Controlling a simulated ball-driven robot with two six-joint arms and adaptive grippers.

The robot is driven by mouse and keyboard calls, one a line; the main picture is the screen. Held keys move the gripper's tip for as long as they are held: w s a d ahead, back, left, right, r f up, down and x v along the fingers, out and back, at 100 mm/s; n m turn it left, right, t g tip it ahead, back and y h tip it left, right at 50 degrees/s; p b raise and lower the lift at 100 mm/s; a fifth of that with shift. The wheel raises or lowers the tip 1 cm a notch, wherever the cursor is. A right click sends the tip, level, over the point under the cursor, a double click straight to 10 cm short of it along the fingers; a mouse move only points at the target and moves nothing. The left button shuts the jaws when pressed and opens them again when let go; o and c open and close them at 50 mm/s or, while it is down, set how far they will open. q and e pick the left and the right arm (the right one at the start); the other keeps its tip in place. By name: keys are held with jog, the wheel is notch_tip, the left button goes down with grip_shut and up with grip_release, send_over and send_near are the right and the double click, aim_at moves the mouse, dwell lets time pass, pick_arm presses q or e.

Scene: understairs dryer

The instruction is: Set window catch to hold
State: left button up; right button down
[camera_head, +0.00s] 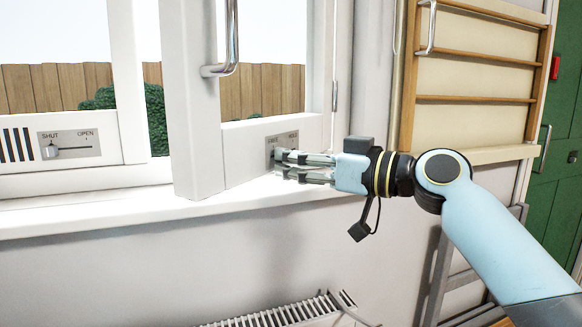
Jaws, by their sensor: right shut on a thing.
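The window catch's grey plate (284,139) is on the lower rail of the open white window sash. It carries two small labels at its top, the right one looking like HOLD. My right gripper (279,162) reaches in from the right, its fingers pointing left at the plate, and is shut on the catch's small knob. The fingers hide most of the knob, so I cannot tell its exact setting. My left gripper is not in view.
A vent slider (52,151) marked SHUT and OPEN sits at SHUT on the left. A chrome handle (231,40) stands on the sash edge above the sill (130,208). A radiator (290,313) is below; a wooden rack (475,100) and green door (563,170) are right.

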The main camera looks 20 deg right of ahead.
jog(key=w+d+b, duration=0.3)
jog(key=d, duration=0.1)
jog(key=shift+w, duration=0.2)
jog(key=c, duration=1.2)
grip_release()
jog(key=shift+w+d, duration=0.1)
jog(key=shift+d, duration=0.05)
jog(key=v, duration=1.2)
